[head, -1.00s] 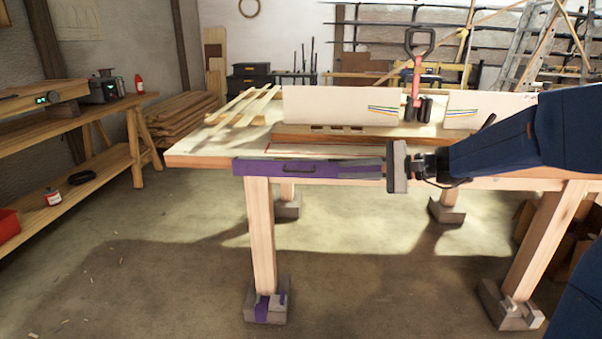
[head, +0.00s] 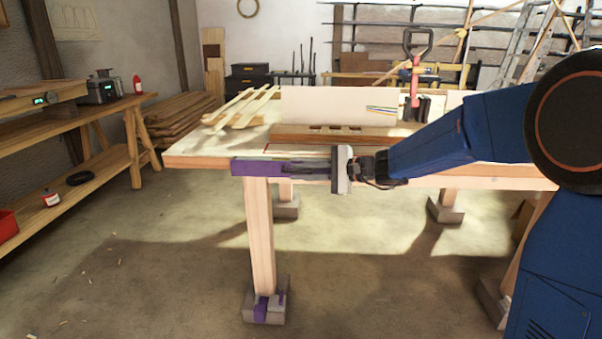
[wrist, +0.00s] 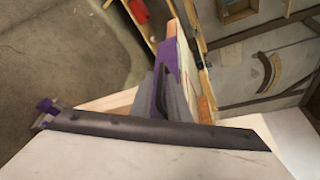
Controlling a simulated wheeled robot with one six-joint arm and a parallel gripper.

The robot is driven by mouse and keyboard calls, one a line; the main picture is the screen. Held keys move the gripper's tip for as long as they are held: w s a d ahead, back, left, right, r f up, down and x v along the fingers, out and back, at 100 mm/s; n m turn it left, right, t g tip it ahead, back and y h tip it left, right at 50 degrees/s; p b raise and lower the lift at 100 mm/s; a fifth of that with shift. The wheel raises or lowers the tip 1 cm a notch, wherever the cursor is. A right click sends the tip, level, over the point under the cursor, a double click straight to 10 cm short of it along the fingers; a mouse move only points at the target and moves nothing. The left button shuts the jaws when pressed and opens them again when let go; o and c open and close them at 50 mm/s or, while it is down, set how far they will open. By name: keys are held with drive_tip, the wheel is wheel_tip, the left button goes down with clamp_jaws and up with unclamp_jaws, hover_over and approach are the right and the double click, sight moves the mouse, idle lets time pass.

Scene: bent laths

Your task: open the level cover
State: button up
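A purple panel (head: 258,168), which I take for the level cover, lies along the front edge of the wooden bench at its left end. Its dark handle (wrist: 163,90) shows in the wrist view. In the head view my fingers hide much of the handle. My gripper (head: 292,170) is level with the panel and reaches over its right part from the right. In the wrist view my two grey fingers (wrist: 162,98) stand apart on either side of the handle. I cannot tell whether they touch it.
The bench (head: 200,160) carries slotted boards, pale laths (head: 240,105), an upright white board (head: 330,106) and a red clamp (head: 416,80). Its leg (head: 260,235) stands below the panel on a grey foot. A side shelf stands at left. The floor in front is clear.

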drive_tip(key=shift+a, duration=0.15)
clamp_jaws()
drive_tip(key=shift+s+f, duration=0.1)
drive_tip(key=f+n+y, duration=0.1)
drive_tip(key=n, duration=0.2)
drive_tip(key=s+f+n+t+y, duration=0.1)
drive_tip(key=n, duration=0.1)
drive_tip(key=s+f+n+t+y, duration=0.1)
drive_tip(key=n, duration=0.2)
drive_tip(key=shift+f+n, duration=0.2)
drive_tip(key=shift+n, duration=0.1)
idle(0.3)
idle(0.5)
